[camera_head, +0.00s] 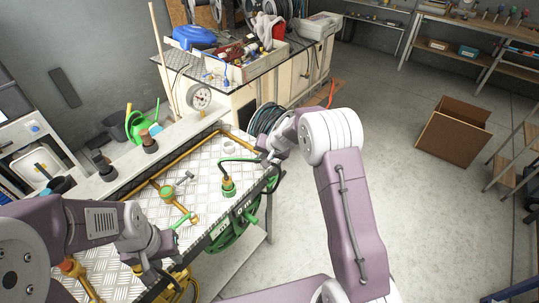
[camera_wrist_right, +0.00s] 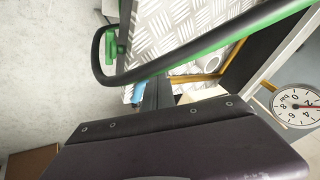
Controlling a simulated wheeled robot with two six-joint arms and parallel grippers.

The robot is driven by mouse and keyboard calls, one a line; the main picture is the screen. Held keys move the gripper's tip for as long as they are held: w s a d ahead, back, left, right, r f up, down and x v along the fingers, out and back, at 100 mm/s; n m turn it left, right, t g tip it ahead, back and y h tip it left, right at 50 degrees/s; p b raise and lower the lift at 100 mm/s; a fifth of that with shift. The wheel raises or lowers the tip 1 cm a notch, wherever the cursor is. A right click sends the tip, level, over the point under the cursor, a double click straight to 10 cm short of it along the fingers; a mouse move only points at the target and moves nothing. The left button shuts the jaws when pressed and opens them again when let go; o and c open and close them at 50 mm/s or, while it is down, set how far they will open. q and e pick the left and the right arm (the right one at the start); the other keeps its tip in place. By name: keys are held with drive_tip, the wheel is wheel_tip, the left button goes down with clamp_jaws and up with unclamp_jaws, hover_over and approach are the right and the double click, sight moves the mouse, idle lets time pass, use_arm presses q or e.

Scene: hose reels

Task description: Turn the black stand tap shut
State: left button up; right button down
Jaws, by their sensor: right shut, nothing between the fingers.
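I cannot tell for sure which fitting is the black stand tap. A brass pipe with a grey lever (camera_head: 184,177) and a green-handled brass tap (camera_head: 184,220) lie nearer. My right gripper (camera_head: 268,160) is shut and empty at the bench's right edge, beside a black and green hose (camera_head: 238,159). This hose (camera_wrist_right: 205,45) crosses in front of the fingers in the right wrist view. My left gripper (camera_head: 163,272) is low over the bench; its fingertips are unclear.
A green hose reel (camera_head: 233,229) hangs at the bench's front edge. A pressure gauge (camera_head: 199,97) stands at the back; it also shows in the right wrist view (camera_wrist_right: 296,106). A cluttered workbench (camera_head: 243,68) is behind. Open floor lies right, with a cardboard box (camera_head: 453,130).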

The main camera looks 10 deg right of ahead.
drive_tip(key=shift+w+a, duration=0.2)
drive_tip(key=shift+a, duration=0.6)
